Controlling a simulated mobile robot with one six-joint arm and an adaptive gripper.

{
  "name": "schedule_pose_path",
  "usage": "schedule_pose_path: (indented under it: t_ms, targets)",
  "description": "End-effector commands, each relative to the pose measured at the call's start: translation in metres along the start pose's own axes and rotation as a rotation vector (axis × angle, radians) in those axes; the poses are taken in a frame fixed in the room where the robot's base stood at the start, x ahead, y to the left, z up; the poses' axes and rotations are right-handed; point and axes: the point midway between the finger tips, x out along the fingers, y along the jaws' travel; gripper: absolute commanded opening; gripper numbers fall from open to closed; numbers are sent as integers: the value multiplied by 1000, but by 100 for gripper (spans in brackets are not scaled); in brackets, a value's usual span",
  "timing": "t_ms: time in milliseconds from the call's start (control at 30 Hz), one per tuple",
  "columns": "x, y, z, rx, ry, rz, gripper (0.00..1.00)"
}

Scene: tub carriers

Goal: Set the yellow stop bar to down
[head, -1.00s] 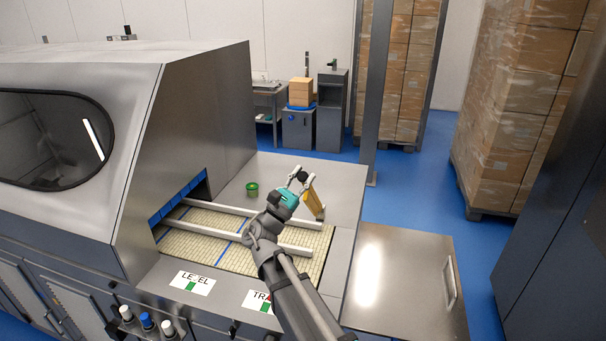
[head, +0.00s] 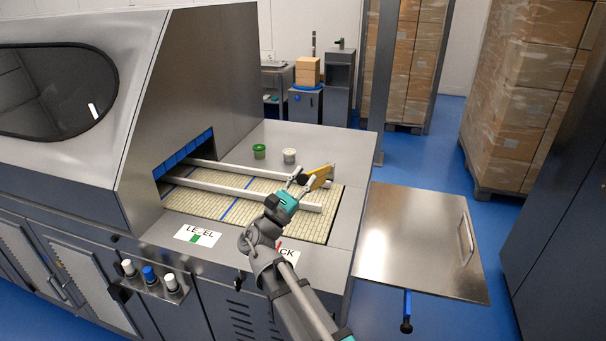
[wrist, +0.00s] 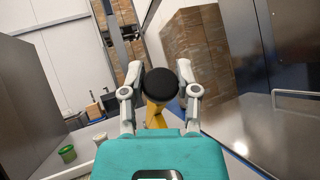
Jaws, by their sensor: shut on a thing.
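The yellow stop bar (head: 320,174) is at the right end of the conveyor, now lying low and slanting across the end of the rails. A black round knob (wrist: 160,84) sits at its near end. My gripper (head: 302,178) is shut on this knob; in the wrist view one finger is on each side of the knob, with the yellow bar (wrist: 156,117) behind it. The bar's far end is partly hidden by the gripper and knob.
Two white rails (head: 243,188) run along the beige conveyor belt (head: 185,200). A green tub (head: 259,151) and a white tub (head: 289,155) stand on the steel deck behind. A steel side table (head: 410,240) with a handle is at the right.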

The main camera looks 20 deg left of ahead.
Motion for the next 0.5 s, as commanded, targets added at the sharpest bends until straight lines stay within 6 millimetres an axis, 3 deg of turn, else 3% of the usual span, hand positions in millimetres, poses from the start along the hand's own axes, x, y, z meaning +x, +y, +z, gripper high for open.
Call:
schedule_pose_path:
  t_ms: [33, 200, 500]
  targets:
    - [-12, -6, -7, 1, 1, 0, 0]
    - [-32, -13, -17, 2, 0, 2, 0]
    - [-56, -21, -30, 2, 0, 5, 0]
